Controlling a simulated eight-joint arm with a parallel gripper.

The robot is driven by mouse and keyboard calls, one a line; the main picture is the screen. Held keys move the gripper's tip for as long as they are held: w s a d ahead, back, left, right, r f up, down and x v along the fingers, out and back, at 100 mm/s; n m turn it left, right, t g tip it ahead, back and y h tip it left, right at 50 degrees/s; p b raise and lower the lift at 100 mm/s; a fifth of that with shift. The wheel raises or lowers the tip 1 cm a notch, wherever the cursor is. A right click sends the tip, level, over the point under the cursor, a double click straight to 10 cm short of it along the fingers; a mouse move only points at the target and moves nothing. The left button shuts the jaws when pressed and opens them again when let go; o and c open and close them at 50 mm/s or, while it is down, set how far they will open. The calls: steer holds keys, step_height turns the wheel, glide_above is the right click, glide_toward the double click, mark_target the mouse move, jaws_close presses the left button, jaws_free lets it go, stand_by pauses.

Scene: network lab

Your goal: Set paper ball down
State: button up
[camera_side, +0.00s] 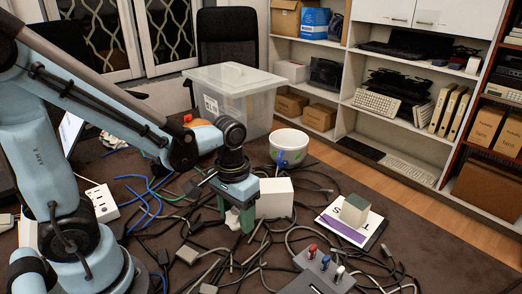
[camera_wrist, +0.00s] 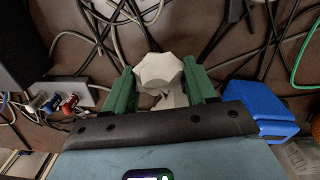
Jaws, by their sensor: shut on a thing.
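My gripper (camera_side: 240,217) is low over the dark table among the cables in the side view, with its green fingers pointing down. In the wrist view my gripper (camera_wrist: 160,82) has a green finger on each side of the paper ball (camera_wrist: 158,70), a white, faceted, crumpled lump. The gripper is shut on it. In the side view only a small pale part of the paper ball (camera_side: 232,222) shows by the fingers; the rest is hidden. I cannot tell whether the ball touches the table or the cables.
A white box (camera_side: 275,198) stands close to the right of my gripper. Behind are a white bowl (camera_side: 289,148) and a clear lidded bin (camera_side: 258,108). A grey device with coloured plugs (camera_side: 313,272) is at the front. Tangled cables cover much of the table; the front right is clearer.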

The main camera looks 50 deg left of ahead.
mark_target(238, 227)
steer(key=shift+f, duration=2)
steer(key=shift+f, duration=0.15)
steer(key=o, duration=1)
step_height(238, 227, up, 12)
steer(key=shift+a+r, duration=0.1)
steer(key=shift+a, duration=0.05)
steer(key=t, duration=0.2)
steer(key=a+m+t, duration=0.1)
steer(key=shift+w+r+t, duration=0.1)
steer(key=shift+r+t, duration=0.1)
steer(key=shift+t, duration=0.2)
steer(key=t, duration=0.2)
steer(key=w+m+t, duration=0.1)
steer(key=shift+a+r, duration=0.35)
